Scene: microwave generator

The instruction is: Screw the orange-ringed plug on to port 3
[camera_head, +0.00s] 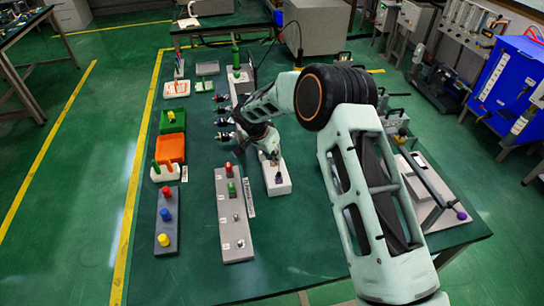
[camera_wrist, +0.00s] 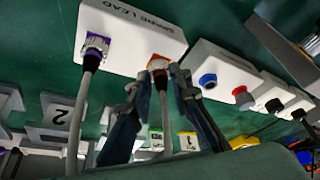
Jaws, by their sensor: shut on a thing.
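The orange-ringed plug (camera_wrist: 157,63) is in the wrist view, at the face of a white block (camera_wrist: 112,22) lettered "SPARE LEAD". Its grey cable runs down between my fingers. My gripper (camera_wrist: 158,76) has a finger on each side of the plug and is shut on it. The plug appears still at its place on the block. A purple-ringed plug (camera_wrist: 94,50) with a grey cable sits on the same block to the left. In the head view my gripper (camera_head: 271,157) is over the white block (camera_head: 277,187). I cannot make out port 3.
Plates marked 2 (camera_wrist: 60,110) and 1 (camera_wrist: 190,141) show in the wrist view. Blue (camera_wrist: 208,80) and red (camera_wrist: 240,91) round parts lie to the right.

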